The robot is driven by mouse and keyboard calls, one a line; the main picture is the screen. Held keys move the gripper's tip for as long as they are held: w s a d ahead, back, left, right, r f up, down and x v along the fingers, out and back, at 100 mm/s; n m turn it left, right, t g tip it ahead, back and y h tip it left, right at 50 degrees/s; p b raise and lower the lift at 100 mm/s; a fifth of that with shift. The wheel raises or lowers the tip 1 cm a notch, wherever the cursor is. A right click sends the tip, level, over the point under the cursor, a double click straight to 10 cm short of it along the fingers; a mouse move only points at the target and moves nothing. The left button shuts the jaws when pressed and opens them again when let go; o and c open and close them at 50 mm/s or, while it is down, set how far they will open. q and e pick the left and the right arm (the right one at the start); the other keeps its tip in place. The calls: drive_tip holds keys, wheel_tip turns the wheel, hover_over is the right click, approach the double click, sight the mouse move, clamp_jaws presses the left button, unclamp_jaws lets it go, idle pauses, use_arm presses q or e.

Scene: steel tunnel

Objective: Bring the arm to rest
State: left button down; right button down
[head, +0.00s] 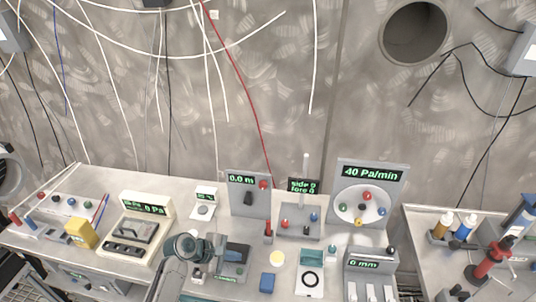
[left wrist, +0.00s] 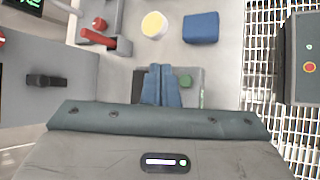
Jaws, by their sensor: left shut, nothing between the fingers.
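My left gripper (head: 243,253) shows in the head view at the lower middle, at the end of my grey arm. It is over the front part of the bench. In the left wrist view its two blue fingers (left wrist: 161,68) lie side by side, closed with nothing between them. They are over a small dark-and-grey device with a green button (left wrist: 186,80), covering part of it. I cannot tell whether the fingertips touch it. My right gripper is in neither view.
A blue block (head: 267,283) and a yellow disc (head: 277,258) lie right of the gripper. A red-handled lever (head: 268,232) stands behind. Panels, including the 40 Pa/min dial panel (head: 368,180), line the bench's back. Cables hang along the wall. Metal grating (left wrist: 265,60) shows beyond the bench edge.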

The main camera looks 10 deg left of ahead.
use_arm(q)
drive_tip(key=s+a+r+m+g+y, duration=0.1)
drive_tip(key=s+a+r+m+y, duration=0.15)
drive_tip(key=s+m, duration=0.55)
drive_tip(key=s+a+r+m+y, duration=0.2)
drive_tip(key=s+a+m+y, duration=0.15)
drive_tip(key=s, duration=0.85)
drive_tip(key=s+a+r+m+g+y, duration=0.1)
drive_tip(key=s+a+r+m+y, duration=0.25)
drive_tip(key=s, duration=0.65)
wheel_tip(320, 180, down, 40)
drive_tip(key=a+m+b, duration=0.1)
drive_tip(key=a+b, duration=0.2)
drive_tip(key=b, duration=0.5)
drive_tip(key=s+f+g+b, duration=0.1)
drive_tip(key=s+f+b, duration=0.2)
drive_tip(key=s+f, duration=0.6)
drive_tip(key=s+a+f+g+h+b, duration=0.1)
drive_tip(key=s+f+b, duration=0.2)
drive_tip(key=s+f, duration=0.6)
wheel_tip(320, 180, down, 7)
drive_tip(key=shift+s+f+b, duration=0.15)
drive_tip(key=shift+s+b, duration=0.1)
drive_tip(key=shift+b, duration=0.05)
